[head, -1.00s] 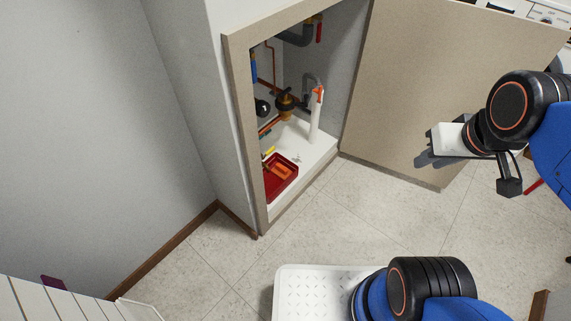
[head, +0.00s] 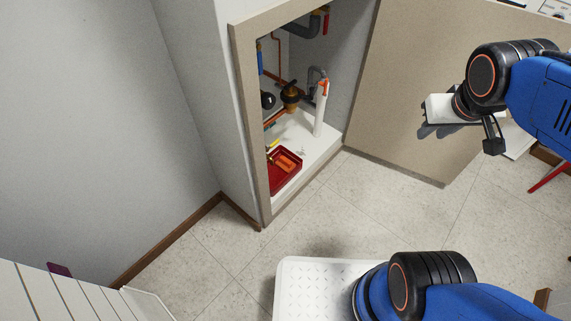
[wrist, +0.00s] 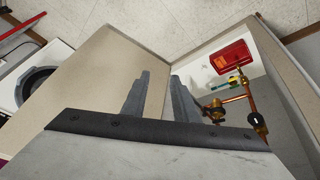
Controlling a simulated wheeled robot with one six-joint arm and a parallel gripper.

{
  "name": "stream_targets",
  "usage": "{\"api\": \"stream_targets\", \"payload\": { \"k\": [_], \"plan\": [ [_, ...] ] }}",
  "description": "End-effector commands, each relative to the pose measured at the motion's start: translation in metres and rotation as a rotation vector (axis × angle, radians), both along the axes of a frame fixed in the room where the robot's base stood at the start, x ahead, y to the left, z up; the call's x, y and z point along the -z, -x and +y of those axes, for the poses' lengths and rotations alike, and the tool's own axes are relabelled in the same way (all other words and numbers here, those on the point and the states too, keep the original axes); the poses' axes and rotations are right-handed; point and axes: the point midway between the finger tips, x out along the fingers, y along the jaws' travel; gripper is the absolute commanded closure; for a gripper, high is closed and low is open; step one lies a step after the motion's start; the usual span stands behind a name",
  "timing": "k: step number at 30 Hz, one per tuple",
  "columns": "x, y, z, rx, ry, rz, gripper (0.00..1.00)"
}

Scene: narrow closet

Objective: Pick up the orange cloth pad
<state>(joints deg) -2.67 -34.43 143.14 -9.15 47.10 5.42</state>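The orange cloth pad (head: 286,162) lies in a red tray (head: 297,177) on the white floor of an open cabinet. In the wrist view the pad (wrist: 232,55) shows small inside the red tray (wrist: 219,66), up and right of the fingers. My gripper (head: 423,118) is in front of the open cabinet door, right of the cabinet opening and well apart from the pad. In the wrist view its two fingers (wrist: 160,78) stand apart with nothing between them.
The cabinet door (head: 405,70) stands open to the right. A white pipe with an orange top (head: 321,108), a brass fitting (head: 291,97) and copper pipes are inside, behind the tray. The tiled floor (head: 330,218) before the cabinet is clear.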

Motion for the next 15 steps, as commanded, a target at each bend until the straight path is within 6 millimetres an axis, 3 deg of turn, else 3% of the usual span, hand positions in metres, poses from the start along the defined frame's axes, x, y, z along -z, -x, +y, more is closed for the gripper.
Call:
{"api": "stream_targets", "payload": {
  "k": [8,15],
  "plan": [
    [0.018,-0.082,0.001,-0.056,0.095,-0.023,0.73],
    [0.043,-0.15,0.016,-0.135,0.152,-0.049,0.73]
  ]
}}
